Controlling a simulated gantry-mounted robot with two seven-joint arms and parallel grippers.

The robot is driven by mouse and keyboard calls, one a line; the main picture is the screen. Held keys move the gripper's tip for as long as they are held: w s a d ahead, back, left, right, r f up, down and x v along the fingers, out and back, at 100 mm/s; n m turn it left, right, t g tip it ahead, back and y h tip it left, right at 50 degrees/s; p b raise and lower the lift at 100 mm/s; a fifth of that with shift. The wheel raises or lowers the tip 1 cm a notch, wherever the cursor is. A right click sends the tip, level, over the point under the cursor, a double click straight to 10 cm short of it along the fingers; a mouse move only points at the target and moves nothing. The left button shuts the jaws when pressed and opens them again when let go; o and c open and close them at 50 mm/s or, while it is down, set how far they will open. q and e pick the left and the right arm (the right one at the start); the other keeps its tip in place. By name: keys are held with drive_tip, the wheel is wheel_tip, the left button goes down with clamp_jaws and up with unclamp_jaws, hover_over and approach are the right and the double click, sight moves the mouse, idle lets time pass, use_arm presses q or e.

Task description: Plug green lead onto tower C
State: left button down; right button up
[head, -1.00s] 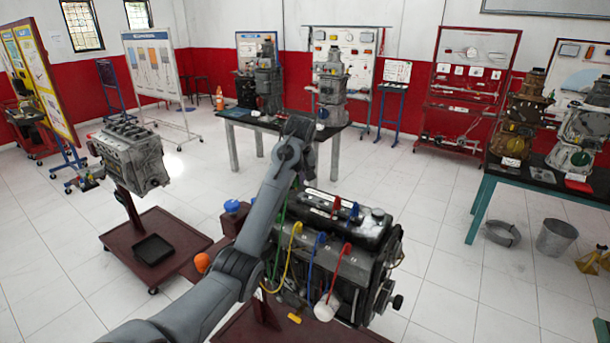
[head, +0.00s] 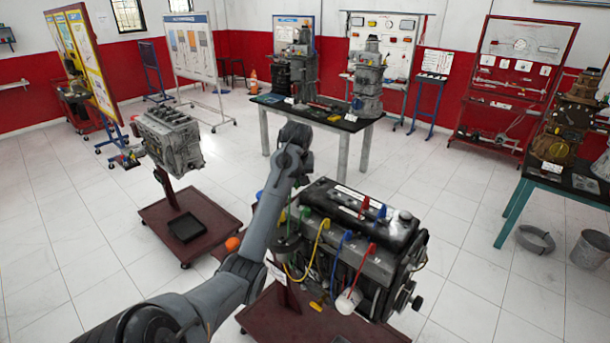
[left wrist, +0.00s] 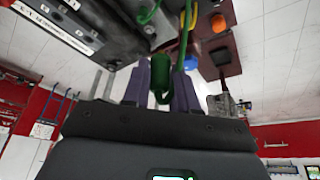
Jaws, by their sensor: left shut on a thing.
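My left gripper (left wrist: 160,76) is shut on the green lead's boot (left wrist: 160,92), between its two dark fingers. In the head view my forearm mostly hides this hand, at the left end of the engine (head: 385,268). A bit of the green lead (head: 304,212) shows beside the arm; its strand (left wrist: 184,38) runs upward in the left wrist view. Yellow (head: 324,224), blue (head: 347,236) and red (head: 371,249) lead boots stand along the engine's near side. I cannot read any tower letter, so I cannot tell which is tower C. My right gripper is not in view.
The engine rests on a dark red stand (head: 275,322). A second engine (head: 170,140) on a red wheeled stand is to the left. An orange ball-like object (head: 232,243) is beside my arm.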

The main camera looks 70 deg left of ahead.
use_arm(q)
drive_tip(key=shift+s+a, duration=0.1)
drive_tip(key=shift+s, duration=0.35)
drive_tip(key=shift+f, duration=0.1)
drive_tip(key=shift+f, duration=0.4)
wheel_tip(320, 180, down, 10)
drive_tip(key=b, duration=0.2)
drive_tip(key=shift+b, duration=0.3)
idle(0.7)
idle(0.4)
drive_tip(key=shift+p, duration=0.7)
drive_tip(key=shift+f, duration=0.1)
